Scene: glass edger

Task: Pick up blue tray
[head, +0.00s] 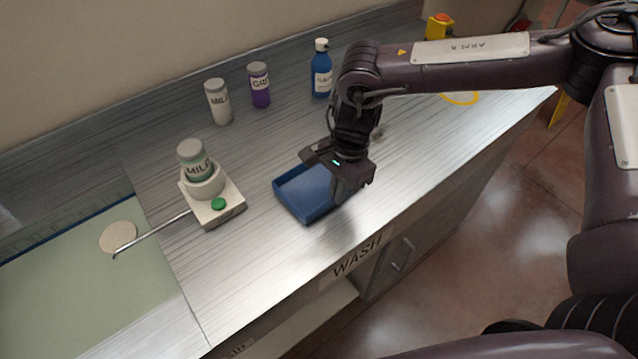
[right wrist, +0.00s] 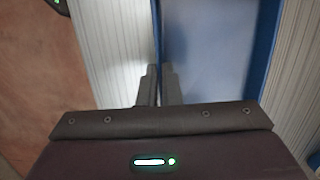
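The blue tray (head: 301,199) is a shallow open box on the metal counter, with its right end partly hidden by my right gripper. My right gripper (head: 342,190) points down at the tray's right side. In the right wrist view, the fingers (right wrist: 160,85) are close together, one on each side of the tray's wall (right wrist: 157,30), and look shut on it. The tray looks level, and I cannot make out a gap under it. My left gripper is not in view.
A white device (head: 228,211) with a green button holds a jar (head: 194,158) left of the tray. A white bottle (head: 218,102), a purple bottle (head: 260,85) and a blue bottle (head: 321,70) stand behind. The counter's front edge, labelled WASH (head: 358,254), is close.

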